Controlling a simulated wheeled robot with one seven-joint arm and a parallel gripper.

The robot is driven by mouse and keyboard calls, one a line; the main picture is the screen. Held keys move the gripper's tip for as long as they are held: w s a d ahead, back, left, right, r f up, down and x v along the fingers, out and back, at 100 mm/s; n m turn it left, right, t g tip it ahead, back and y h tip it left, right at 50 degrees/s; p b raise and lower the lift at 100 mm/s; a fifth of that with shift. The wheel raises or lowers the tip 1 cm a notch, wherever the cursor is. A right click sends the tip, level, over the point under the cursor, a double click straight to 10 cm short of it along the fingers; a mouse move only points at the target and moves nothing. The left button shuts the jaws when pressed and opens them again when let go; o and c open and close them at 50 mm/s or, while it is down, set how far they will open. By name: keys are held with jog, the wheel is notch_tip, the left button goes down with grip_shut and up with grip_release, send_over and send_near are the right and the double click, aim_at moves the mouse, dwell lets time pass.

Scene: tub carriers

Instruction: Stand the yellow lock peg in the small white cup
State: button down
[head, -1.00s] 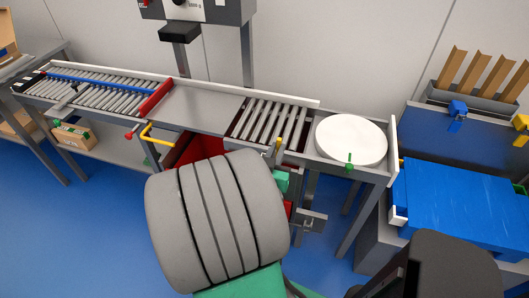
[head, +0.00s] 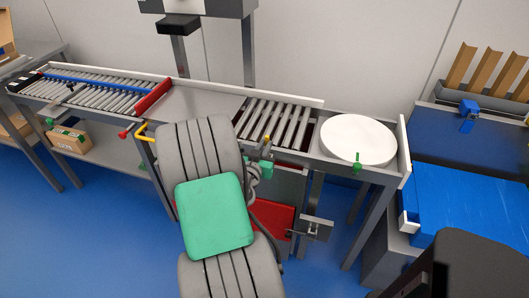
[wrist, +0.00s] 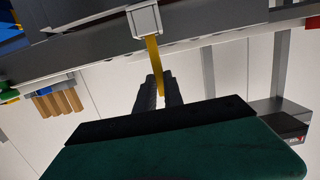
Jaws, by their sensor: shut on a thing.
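The yellow lock peg (wrist: 153,58) is a narrow yellow strip in the wrist view. My gripper (wrist: 160,92) is shut on its lower part in that picture. The peg's upper end meets the edge of the small white cup (wrist: 145,20), which sits against a grey beam. I cannot tell whether that end is inside the cup or only in front of it. In the head view a small yellow piece (head: 266,152), probably the peg, shows by the front rail of the rollers.
The roller conveyor (head: 272,122) and a white round disc (head: 358,138) with a green knob (head: 357,162) are close by. A red bin (head: 272,218) is below. A blue-covered table (head: 470,212) stands at right. Blue floor is open at left.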

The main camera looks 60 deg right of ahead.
jog(key=shift+r, duration=0.15)
jog(key=shift+f+b, duration=0.3)
jog(key=shift+f, duration=0.05)
jog(key=shift+f, duration=0.1)
jog(key=c, duration=1.5)
grip_release()
jog(key=shift+o, duration=0.2)
